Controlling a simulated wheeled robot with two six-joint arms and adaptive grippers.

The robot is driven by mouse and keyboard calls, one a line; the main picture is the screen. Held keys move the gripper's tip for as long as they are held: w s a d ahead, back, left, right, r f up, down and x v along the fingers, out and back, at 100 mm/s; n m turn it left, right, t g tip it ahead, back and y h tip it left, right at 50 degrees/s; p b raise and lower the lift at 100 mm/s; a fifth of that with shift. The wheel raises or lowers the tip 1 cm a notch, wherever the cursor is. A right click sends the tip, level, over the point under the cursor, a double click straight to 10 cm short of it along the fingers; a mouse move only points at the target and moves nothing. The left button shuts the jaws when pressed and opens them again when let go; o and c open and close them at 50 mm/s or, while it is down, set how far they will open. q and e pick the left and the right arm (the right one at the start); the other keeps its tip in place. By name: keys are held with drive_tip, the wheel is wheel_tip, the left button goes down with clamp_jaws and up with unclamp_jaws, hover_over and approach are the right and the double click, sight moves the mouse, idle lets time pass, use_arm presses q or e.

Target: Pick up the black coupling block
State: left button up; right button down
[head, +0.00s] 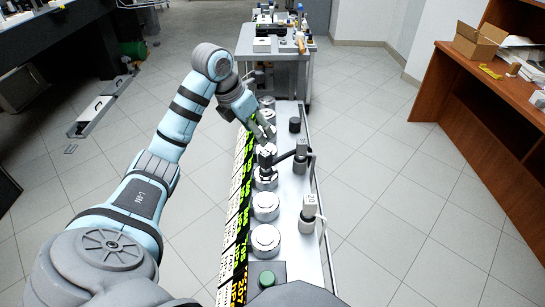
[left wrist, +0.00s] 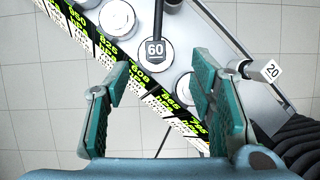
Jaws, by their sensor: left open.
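A dark upright block (head: 265,157) stands over one of the round silver discs on the long bench and meets a dark rod. A short black cylinder (head: 294,125) stands farther back on the bench. I cannot tell for sure which is the black coupling block. My left gripper (head: 267,130) is over the bench, beyond the dark block and left of the black cylinder. In the left wrist view its teal fingers (left wrist: 160,90) are wide apart with nothing between them but the display strip and a disc edge. My right gripper is not in view.
Grey posts (head: 308,210) stand along the bench's right side. A post marked 20 (left wrist: 270,70) and a dark piece marked 60 (left wrist: 154,50) show in the left wrist view. A display strip (head: 240,200) runs along the left edge. The floor right of the bench is clear.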

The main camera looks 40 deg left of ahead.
sight(263, 154)
use_arm(q)
drive_tip(key=b+x, duration=0.2)
drive_tip(key=x, duration=0.2)
drive_tip(key=s+b+x, duration=0.1)
drive_tip(key=b+x, duration=0.1)
drive_tip(key=x, duration=0.3)
drive_tip(key=a+b+x, duration=0.1)
drive_tip(key=b+x, duration=0.1)
drive_tip(key=x, duration=0.2)
drive_tip(key=shift+s+f, duration=0.3)
drive_tip(key=shift+f, duration=0.4)
drive_tip(key=shift+c, duration=0.7)
clamp_jaws()
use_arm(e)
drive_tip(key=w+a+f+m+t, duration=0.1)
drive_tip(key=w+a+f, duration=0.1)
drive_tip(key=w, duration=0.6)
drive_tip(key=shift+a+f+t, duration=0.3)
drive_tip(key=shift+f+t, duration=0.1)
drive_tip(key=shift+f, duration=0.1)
